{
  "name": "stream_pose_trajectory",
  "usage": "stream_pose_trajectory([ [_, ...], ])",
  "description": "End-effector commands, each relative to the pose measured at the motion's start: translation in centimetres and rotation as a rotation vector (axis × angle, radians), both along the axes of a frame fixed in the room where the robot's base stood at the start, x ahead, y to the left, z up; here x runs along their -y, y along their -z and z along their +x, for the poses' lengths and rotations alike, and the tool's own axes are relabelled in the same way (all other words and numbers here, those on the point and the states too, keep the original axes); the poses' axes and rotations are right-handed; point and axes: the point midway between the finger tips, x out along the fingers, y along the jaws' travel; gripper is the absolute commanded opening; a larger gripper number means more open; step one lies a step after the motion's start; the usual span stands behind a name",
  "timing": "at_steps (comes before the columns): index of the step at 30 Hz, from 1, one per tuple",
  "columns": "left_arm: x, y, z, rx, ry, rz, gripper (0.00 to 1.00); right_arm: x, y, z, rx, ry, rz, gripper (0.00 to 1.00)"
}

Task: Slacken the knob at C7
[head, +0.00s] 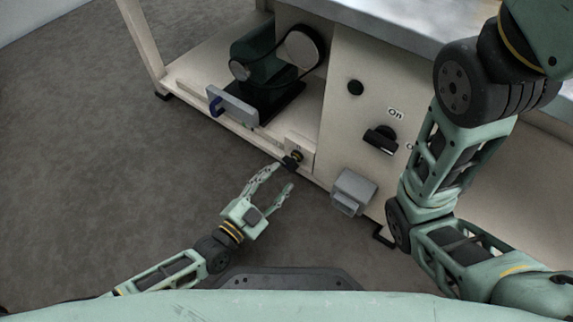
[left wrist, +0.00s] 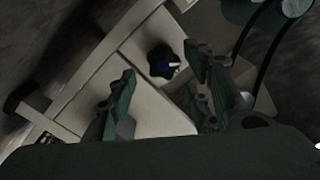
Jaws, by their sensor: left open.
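A small dark knob (head: 292,161) sits on a cream block (head: 301,147) at the front edge of the machine's lower shelf. Any label by it is too small to read. A dark lobed knob with a pale mark (left wrist: 162,62) on a cream panel shows in the left wrist view, likely the same one. My left gripper (head: 282,176) is open and empty, its fingertips just in front of and below the knob. In the left wrist view the knob lies beyond the gap between the fingers (left wrist: 158,80). Contact cannot be made out. My right gripper is out of view.
A green motor (head: 252,62) with a belt and pulleys stands on the shelf, behind a grey plate (head: 232,106) with a blue handle. A grey pedal-like box (head: 352,191) and a black switch (head: 380,139) marked "On" are to the right. Open floor lies left.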

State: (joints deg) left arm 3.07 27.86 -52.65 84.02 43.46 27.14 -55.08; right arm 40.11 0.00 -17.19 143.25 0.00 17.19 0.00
Motion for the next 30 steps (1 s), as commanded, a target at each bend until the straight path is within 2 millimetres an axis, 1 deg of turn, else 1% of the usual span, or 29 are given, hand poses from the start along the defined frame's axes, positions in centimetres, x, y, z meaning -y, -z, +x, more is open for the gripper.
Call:
stream_pose_trajectory([
  [1, 0.5, 0.2, 0.7, 0.002, -0.001, -0.004, 0.46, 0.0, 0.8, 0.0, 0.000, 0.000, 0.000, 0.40],
  [6, 2.1, 0.4, 3.0, 0.002, -0.001, -0.005, 0.46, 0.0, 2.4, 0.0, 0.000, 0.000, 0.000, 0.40],
  [12, 3.6, 0.3, 5.0, -0.001, -0.001, -0.005, 0.46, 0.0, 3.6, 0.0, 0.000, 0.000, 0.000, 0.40],
  [16, 4.0, 0.1, 5.5, -0.003, -0.001, -0.005, 0.46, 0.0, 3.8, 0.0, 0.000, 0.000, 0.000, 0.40],
  [23, 4.0, 0.0, 5.6, -0.004, -0.001, -0.005, 0.46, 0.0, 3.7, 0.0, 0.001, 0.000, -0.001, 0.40],
  [26, 4.0, 0.0, 5.5, -0.004, -0.001, -0.005, 0.39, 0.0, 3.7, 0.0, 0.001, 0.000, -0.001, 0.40],
  [30, 4.0, 0.0, 5.5, -0.004, -0.001, -0.005, 0.27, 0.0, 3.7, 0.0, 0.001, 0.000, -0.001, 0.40],
])
